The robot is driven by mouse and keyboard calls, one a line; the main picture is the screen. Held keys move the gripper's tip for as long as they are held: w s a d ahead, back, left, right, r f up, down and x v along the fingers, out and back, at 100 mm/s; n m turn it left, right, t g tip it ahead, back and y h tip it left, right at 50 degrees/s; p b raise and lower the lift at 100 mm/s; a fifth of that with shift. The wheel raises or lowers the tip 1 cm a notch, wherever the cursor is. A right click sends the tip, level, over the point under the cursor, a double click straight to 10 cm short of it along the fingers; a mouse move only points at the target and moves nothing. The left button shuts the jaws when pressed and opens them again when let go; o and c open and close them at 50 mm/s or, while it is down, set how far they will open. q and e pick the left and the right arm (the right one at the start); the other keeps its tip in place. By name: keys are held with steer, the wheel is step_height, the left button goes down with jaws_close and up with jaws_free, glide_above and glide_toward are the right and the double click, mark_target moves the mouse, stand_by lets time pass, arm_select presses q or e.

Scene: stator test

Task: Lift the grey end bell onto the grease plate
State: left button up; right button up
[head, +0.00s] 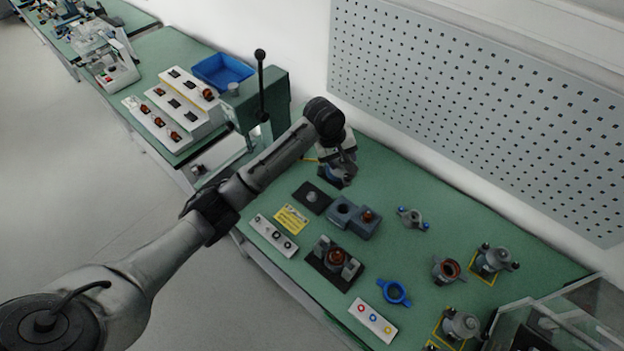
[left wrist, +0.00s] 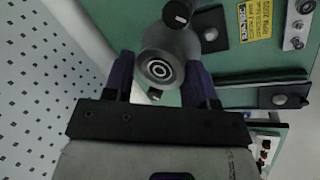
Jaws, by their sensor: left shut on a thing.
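My left gripper (head: 338,178) is above the back left of the green bench. In the left wrist view its two dark blue fingers (left wrist: 160,88) are shut on a grey end bell (left wrist: 157,42), whose round bearing face points at the camera. The end bell is mostly hidden by the gripper in the head view. A dark square plate with a round grey pad (head: 308,197), which looks like the grease plate, lies just in front of the gripper; it also shows in the left wrist view (left wrist: 210,44), apart from the end bell. My right gripper is not in view.
A grey block with a bore (head: 355,218) stands right of the plate, a yellow label (head: 291,219) in front. A dark fixture (head: 334,264), blue ring (head: 394,292) and several motor parts lie further right. A green lever press (head: 258,100) stands at left; a pegboard (head: 480,110) rises behind.

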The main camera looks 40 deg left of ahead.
arm_select(q)
steer(key=a+f+n+y+b, duration=0.1)
steer(key=a+f+n, duration=0.1)
steer(key=f, duration=0.5)
steer(key=a+f+n+b, duration=0.2)
steer(key=a+f+n, duration=0.1)
steer(key=a+f, duration=0.2)
steer(key=a+f+n+t+y+b, duration=0.1)
steer(key=a+f+n+b, duration=0.1)
steer(key=f, duration=0.6)
steer(key=shift+a+f+n+y, duration=0.15)
steer(key=shift+a+f+n, duration=0.05)
steer(key=shift+a, duration=0.25)
steer(key=shift+a+f+n+y, duration=0.15)
steer(key=shift+a+n, duration=0.05)
steer(key=shift+a, duration=0.2)
steer(key=shift+f+b, duration=1.1)
steer(key=shift+b, duration=0.3)
steer(key=shift+d+p, duration=0.15)
steer(key=shift+p, duration=0.5)
steer(key=shift+f, duration=0.15)
steer(key=shift+f+b, duration=0.5)
steer(key=shift+f, duration=0.45)
